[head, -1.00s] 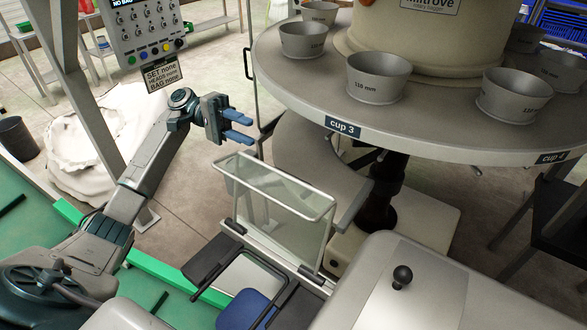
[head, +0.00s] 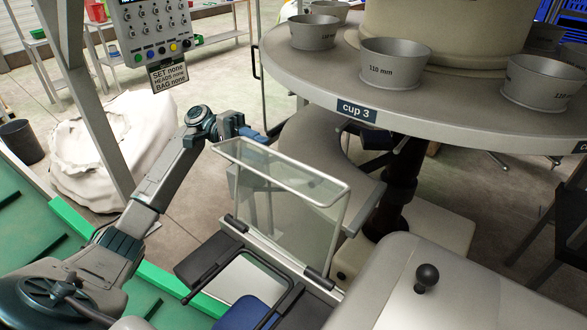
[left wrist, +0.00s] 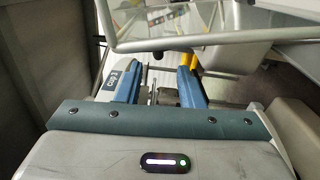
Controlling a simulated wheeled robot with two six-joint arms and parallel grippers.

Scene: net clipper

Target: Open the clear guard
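The clear guard (head: 290,215) is a see-through panel in a pale metal frame. It stands upright on hinges at its lower edge, beside the beige machine cover. My left gripper (head: 260,134) is just beyond the guard's top rim in the head view, with blue fingers pointing right. In the left wrist view the fingers (left wrist: 155,76) are spread apart with nothing held between them. The guard's metal frame (left wrist: 190,42) crosses above the fingertips there. I cannot tell whether they touch. My right gripper is not in view.
A round table with metal cups (head: 395,65) and a "cup 3" label (head: 357,112) stands beyond the guard. A control panel (head: 155,25) is at the upper left. A black knob (head: 427,277) sits on the beige cover (head: 385,300). A white sack (head: 95,160) lies at left.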

